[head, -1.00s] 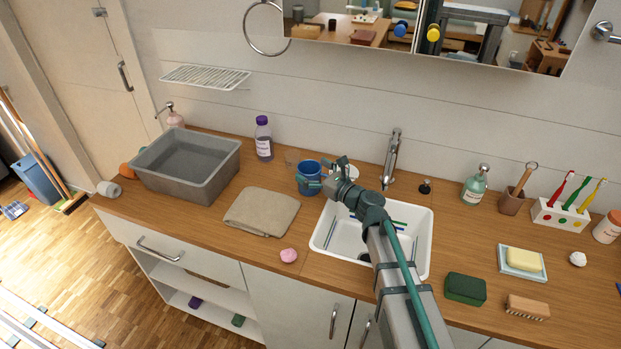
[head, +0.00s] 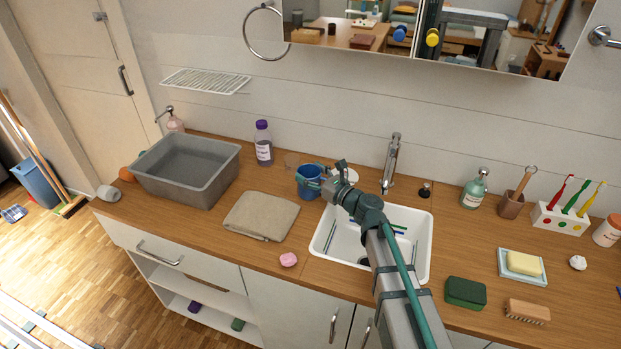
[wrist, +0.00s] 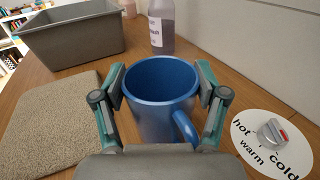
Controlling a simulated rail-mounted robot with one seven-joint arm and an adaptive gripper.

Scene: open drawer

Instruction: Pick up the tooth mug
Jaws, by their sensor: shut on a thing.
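The tooth mug is a blue cup with a handle. In the head view the mug (head: 307,183) stands upright at the back of the wooden counter, left of the sink. In the wrist view the mug (wrist: 160,100) fills the middle, its opening facing up and its handle towards me at the lower right. My gripper (wrist: 166,92) has one finger on each side of the mug and is shut on it. In the head view my gripper (head: 324,185) reaches the mug from the right, and my arm hides part of the sink. I cannot tell whether the mug's base touches the counter.
A purple-capped bottle (head: 263,143) stands behind and left of the mug. A grey basin (head: 190,188) and a folded beige towel (head: 262,214) lie to the left. A round hot-cold dial (wrist: 272,133) is close on the right. The faucet (head: 391,160) rises behind the sink (head: 424,240).

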